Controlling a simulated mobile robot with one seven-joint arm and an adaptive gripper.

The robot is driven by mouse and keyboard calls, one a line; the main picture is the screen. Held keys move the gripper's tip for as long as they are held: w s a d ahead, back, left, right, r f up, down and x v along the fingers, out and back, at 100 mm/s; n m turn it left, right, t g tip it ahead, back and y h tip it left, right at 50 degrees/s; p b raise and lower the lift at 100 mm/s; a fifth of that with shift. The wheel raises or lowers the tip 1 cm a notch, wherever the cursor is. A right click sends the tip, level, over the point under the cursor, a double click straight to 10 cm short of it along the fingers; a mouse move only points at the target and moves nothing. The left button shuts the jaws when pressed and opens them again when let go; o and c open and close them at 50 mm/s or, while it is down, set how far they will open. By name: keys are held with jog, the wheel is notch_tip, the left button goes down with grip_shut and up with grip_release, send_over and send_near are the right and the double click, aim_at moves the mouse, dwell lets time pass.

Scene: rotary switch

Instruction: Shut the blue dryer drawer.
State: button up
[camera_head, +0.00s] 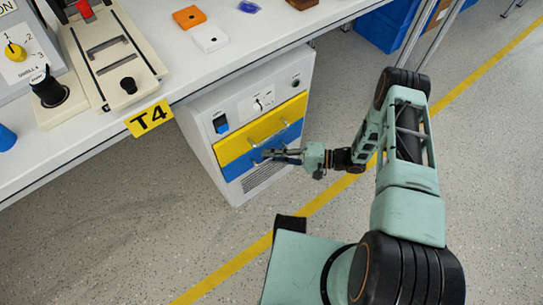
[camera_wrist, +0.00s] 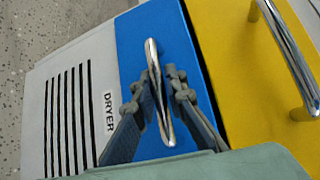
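The dryer is a white cabinet under the bench. Its blue drawer (camera_head: 234,168) is the lower one in the head view, with a bar handle (camera_wrist: 154,57) across its front. In the wrist view the blue front (camera_wrist: 190,45) looks close to flush with the white panel, and a dark gap runs between it and the yellow drawer. My gripper (camera_head: 270,154) is at this handle. In the wrist view its fingers (camera_wrist: 164,78) stand close on both sides of the bar and look shut on it. Any remaining drawer opening is hard to judge.
The yellow drawer (camera_head: 258,130) with its own handle (camera_wrist: 290,55) is directly beside the blue one. The white bench (camera_head: 190,85) overhangs the dryer, with a switch panel (camera_head: 22,50) at left. Blue bins (camera_head: 385,28) stand behind. The floor in front is clear.

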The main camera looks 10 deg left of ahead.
jog(key=o, duration=0.4)
jog(key=shift+c, duration=0.2)
jog(key=w+d+r, duration=0.1)
jog(key=d, duration=1)
jog(key=shift+d+r, duration=0.35)
jog(key=shift+d, duration=0.05)
